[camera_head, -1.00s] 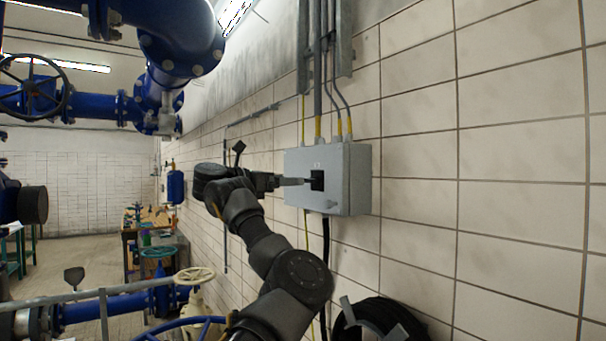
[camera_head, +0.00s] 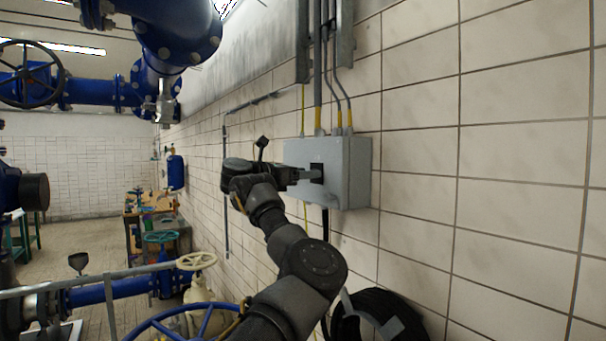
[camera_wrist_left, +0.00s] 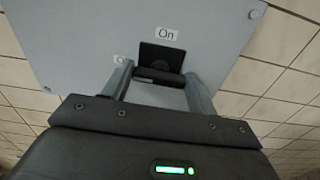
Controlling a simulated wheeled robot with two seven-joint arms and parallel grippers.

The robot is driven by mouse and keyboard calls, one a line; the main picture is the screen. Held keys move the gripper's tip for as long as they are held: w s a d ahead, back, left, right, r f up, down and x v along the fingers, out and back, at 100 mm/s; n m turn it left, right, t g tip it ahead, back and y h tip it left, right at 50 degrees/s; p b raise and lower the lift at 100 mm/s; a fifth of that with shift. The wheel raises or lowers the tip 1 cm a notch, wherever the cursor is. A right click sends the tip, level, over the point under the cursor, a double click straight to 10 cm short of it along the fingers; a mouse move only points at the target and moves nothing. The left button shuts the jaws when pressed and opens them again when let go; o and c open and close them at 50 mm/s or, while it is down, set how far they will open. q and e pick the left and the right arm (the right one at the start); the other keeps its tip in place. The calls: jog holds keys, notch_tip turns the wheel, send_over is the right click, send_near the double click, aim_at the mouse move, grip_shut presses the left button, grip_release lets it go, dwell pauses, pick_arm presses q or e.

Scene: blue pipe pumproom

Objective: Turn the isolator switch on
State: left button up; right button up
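The isolator switch is a black square plate with a dark bar-shaped handle on a grey wall box (camera_head: 350,170). In the left wrist view the handle (camera_wrist_left: 158,76) lies crosswise below an "On" label (camera_wrist_left: 166,34); a second label at its left is partly hidden by a finger. My left gripper (camera_head: 311,175) reaches the front of the box in the head view. In the left wrist view its two fingers (camera_wrist_left: 158,84) stand apart, one at each end of the handle. I cannot tell whether they touch it. My right gripper is not in view.
Conduits (camera_head: 325,70) run up from the box along the tiled wall. A black coil (camera_head: 378,315) hangs below it. Blue pipes and a handwheel (camera_head: 30,75) are at the upper left.

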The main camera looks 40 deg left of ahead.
pick_arm(q)
jog(key=shift+c, duration=1.4)
jog(key=m+b, duration=1)
jog(key=m, duration=0.1)
jog(key=m+b, duration=0.6)
jog(key=shift+d+f, duration=0.15)
jog(key=shift+f, duration=0.1)
jog(key=shift+m, duration=0.4)
jog(key=o, duration=1)
jog(key=shift+s, duration=0.1)
